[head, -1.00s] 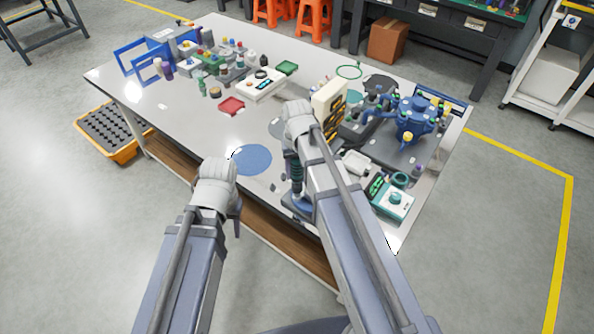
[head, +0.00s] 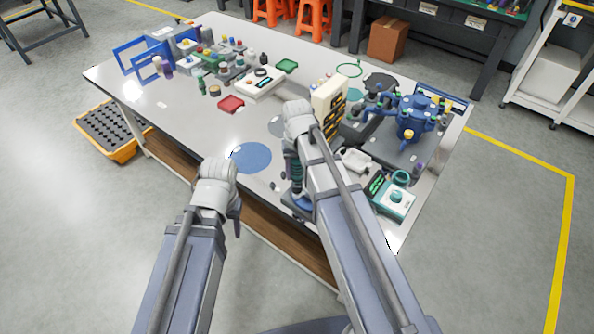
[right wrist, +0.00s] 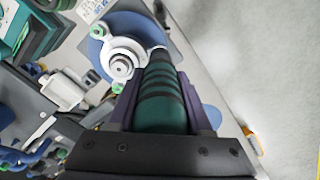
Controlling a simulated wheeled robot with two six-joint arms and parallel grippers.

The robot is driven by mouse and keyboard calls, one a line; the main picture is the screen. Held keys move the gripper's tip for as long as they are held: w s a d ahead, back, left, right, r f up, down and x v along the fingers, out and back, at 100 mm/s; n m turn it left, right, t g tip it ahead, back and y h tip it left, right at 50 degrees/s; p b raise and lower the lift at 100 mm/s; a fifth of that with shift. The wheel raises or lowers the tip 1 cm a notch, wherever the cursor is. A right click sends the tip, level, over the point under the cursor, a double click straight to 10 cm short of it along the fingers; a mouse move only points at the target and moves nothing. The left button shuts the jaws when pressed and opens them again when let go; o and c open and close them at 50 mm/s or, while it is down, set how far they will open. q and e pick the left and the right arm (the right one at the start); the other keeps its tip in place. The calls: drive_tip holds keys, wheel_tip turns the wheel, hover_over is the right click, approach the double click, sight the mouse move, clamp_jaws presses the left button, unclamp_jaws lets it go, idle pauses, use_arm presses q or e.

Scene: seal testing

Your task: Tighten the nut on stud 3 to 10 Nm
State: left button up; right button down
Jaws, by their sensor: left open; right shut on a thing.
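My right gripper (right wrist: 165,120) is shut on a dark green handle with black bands (right wrist: 163,100), probably the wrench. In the head view the handle (head: 293,172) hangs below the right wrist at the table's front edge. In the right wrist view, its far end overlaps a pale round metal part (right wrist: 121,66) on a blue round base (right wrist: 135,24). Green-topped points (right wrist: 97,31) show at this part's rim. I cannot tell which is stud 3 or whether the tool touches a nut. My left gripper (head: 238,205) is open and empty at the table's front edge.
A teal device with a dial (head: 394,199) and a blue pump-like assembly (head: 415,117) stand on the right. A beige boxed unit (head: 329,100) is behind the right wrist. A blue disc (head: 250,158) lies flat near the left gripper. The table's middle is fairly clear.

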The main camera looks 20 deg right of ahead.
sight(297, 163)
drive_tip(key=shift+f+b, duration=0.6)
drive_tip(key=shift+f, duration=0.05)
idle(1.4)
drive_tip(key=shift+r, duration=0.15)
wheel_tip(297, 163, up, 5)
drive_tip(key=p, duration=0.5)
idle(0.5)
